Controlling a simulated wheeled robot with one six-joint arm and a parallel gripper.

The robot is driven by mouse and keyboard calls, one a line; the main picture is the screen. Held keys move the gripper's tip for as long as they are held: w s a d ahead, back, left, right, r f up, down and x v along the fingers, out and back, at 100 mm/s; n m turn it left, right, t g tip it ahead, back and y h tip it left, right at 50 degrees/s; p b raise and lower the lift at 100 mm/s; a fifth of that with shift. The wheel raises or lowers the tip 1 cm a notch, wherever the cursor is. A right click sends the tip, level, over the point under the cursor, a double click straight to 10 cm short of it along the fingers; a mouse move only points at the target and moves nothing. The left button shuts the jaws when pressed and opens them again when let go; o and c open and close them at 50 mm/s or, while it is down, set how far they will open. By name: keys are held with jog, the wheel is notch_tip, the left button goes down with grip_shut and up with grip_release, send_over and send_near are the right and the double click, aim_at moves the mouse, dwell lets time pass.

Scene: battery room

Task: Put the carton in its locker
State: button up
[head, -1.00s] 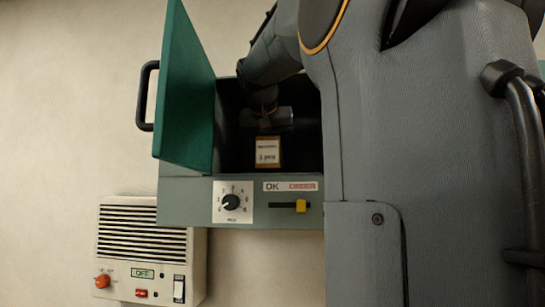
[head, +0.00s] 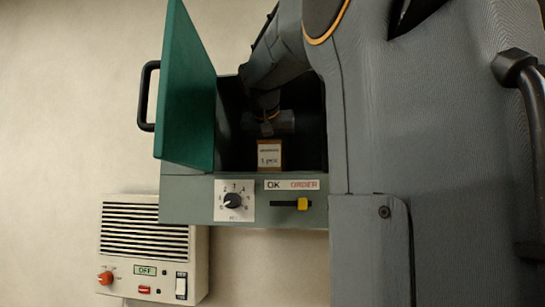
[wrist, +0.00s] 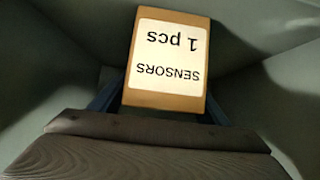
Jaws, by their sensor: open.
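The carton (head: 269,156) is a small brown box with a white label reading "1 pcs". It stands inside the open locker (head: 180,201), near its front edge. In the wrist view the carton (wrist: 168,60) shows its label "SENSORS 1 pcs" upside down. My gripper (wrist: 162,100) is open, with its blue fingers partly seen on either side of the carton's near end. Whether the fingers touch it cannot be told. In the head view my gripper (head: 270,124) is inside the locker, just behind and above the carton; the fingertips are hard to make out.
The green locker door (head: 186,95) stands open on the left, with a black handle (head: 147,95) beyond it. Below the opening are a dial (head: 233,200) and a yellow slider (head: 302,204). A white wall unit (head: 145,235) hangs lower left. Locker walls closely surround my gripper.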

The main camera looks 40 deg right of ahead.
jog(key=b+v, duration=0.3)
jog(key=v, duration=0.9)
jog(key=shift+r, duration=0.15)
